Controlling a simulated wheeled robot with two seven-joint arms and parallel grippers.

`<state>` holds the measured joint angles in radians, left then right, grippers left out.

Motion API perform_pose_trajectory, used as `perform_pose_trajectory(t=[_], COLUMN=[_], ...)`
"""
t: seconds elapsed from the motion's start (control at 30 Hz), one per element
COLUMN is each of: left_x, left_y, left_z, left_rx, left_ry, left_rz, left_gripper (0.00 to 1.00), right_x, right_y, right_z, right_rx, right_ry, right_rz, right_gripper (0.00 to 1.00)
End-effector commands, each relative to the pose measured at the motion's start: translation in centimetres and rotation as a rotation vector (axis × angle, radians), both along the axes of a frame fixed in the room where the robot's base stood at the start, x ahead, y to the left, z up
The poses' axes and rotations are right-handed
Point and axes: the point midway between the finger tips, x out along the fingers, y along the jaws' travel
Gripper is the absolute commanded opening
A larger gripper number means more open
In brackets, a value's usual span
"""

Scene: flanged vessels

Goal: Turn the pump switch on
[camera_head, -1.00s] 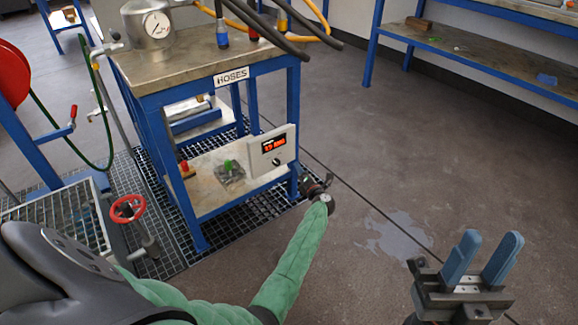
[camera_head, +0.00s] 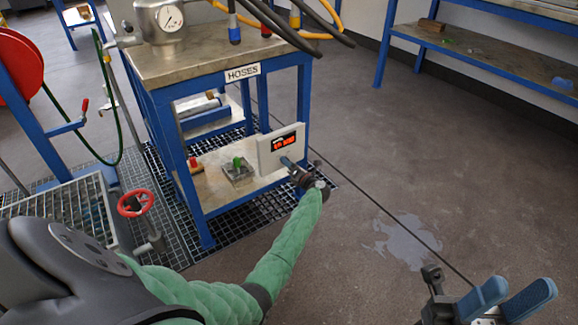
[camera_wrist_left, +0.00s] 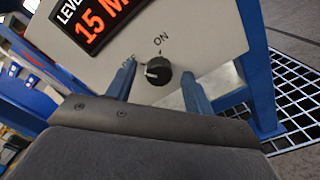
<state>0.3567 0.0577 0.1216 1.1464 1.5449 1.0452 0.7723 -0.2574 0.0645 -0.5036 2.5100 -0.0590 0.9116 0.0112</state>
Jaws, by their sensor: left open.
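The pump switch is a black round knob (camera_wrist_left: 158,71) with a pale pointer mark on a light grey panel (camera_head: 268,152). In the left wrist view, the pointer is turned left, towards the partly hidden OFF label, away from the ON label (camera_wrist_left: 161,38). My left gripper (camera_wrist_left: 158,67) is open, its blue fingers on either side of the knob; I cannot tell whether they touch it. In the head view, my left gripper (camera_head: 287,162) is at the panel's front and hides the knob. My right gripper (camera_head: 521,288) is open and empty at the lower right.
The panel has a red lit display (camera_wrist_left: 92,20) and sits at the lower shelf of a blue-framed bench (camera_head: 190,75) marked HOSES. A green-handled valve (camera_head: 238,168) is on that shelf. A red handwheel (camera_head: 136,203) stands at left. The floor at right is open, with a wet patch.

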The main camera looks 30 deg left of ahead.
Motion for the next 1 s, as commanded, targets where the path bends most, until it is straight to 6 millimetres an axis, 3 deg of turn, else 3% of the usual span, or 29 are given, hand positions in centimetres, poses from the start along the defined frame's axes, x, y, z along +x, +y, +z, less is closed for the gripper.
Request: perform_pose_trajectory(t=[0.37, 0.5, 0.6, 1.0], left_x=[0.2, 0.2, 0.2, 0.2], left_y=[0.5, 0.5, 0.5, 0.3], left_z=[0.0, 0.0, 0.0, 0.2], left_rx=[0.000, 0.000, 0.000, 0.025], left_ry=[0.001, 0.001, 0.001, 0.069], left_rz=[-0.001, -0.001, -0.001, -0.001], left_gripper=[0.50, 0.23, 0.08, 0.08], right_x=[0.0, 0.0, 0.0, -0.1], right_y=[0.0, 0.0, 0.0, -0.2], right_z=[-0.1, -0.1, -0.1, 1.1], right_rx=[-0.004, -0.004, -0.003, 0.013], right_ry=[0.003, 0.003, 0.002, -0.003], right_rz=[-0.001, -0.001, 0.000, 0.006], right_gripper=[0.36, 0.36, 0.36, 0.36])
